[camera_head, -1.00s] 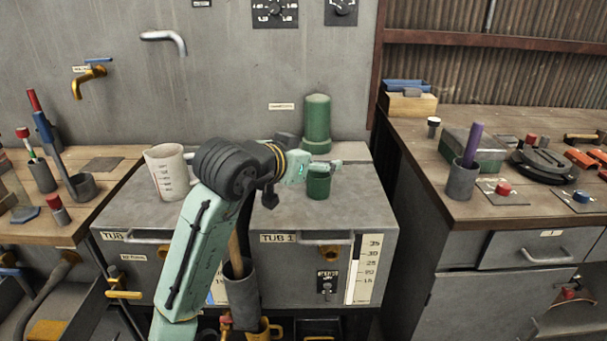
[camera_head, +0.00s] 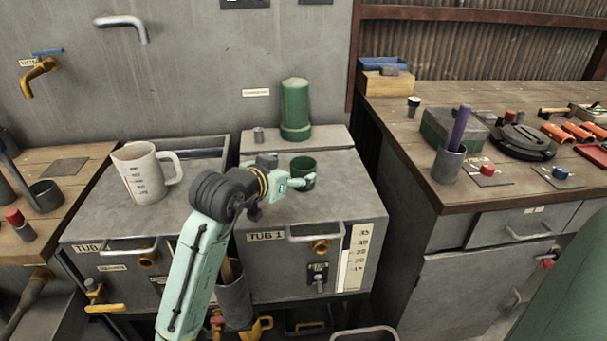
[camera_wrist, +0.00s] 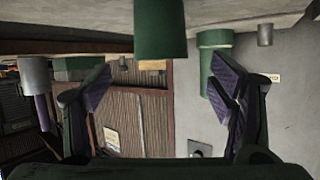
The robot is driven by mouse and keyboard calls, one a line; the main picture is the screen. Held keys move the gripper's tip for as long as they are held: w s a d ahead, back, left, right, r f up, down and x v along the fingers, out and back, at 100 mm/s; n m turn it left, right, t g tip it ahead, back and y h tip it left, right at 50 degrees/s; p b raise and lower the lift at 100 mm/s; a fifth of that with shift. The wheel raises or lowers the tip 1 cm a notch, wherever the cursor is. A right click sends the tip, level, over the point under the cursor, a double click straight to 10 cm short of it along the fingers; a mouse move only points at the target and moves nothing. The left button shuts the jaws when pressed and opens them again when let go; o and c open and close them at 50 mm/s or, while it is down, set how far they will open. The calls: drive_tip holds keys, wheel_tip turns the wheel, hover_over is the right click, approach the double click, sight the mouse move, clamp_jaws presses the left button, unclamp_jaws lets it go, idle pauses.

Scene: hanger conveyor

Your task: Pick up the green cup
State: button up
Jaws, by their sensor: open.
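The green cup (camera_head: 303,168) stands upright on the grey lid of Tub 1, and its lower part is partly hidden by my gripper in the head view. My gripper (camera_head: 304,182) is low over the lid at the near side of the cup. In the upside-down wrist view, the cup (camera_wrist: 160,30) shows at the top centre, between the directions of the two spread fingers. My gripper (camera_wrist: 163,75) is open there with nothing between its fingers; I cannot tell whether a finger touches the cup.
A tall green canister (camera_head: 295,108) and a small grey cylinder (camera_head: 258,135) stand behind the cup. A white measuring jug (camera_head: 143,172) stands on the left tub. The wooden bench (camera_head: 400,130) at right holds several tools. The lid right of the cup is clear.

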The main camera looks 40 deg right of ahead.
sight(298, 173)
drive_tip(key=p+x, duration=0.1)
drive_tip(key=x, duration=0.3)
drive_tip(key=shift+r, duration=0.1)
drive_tip(key=shift+w+d+f+p, duration=0.25)
drive_tip(key=shift+d+f+p, duration=0.05)
drive_tip(key=shift+d, duration=0.1)
drive_tip(key=c, duration=1.2)
drive_tip(key=shift+r, duration=0.15)
drive_tip(key=shift+c, duration=0.2)
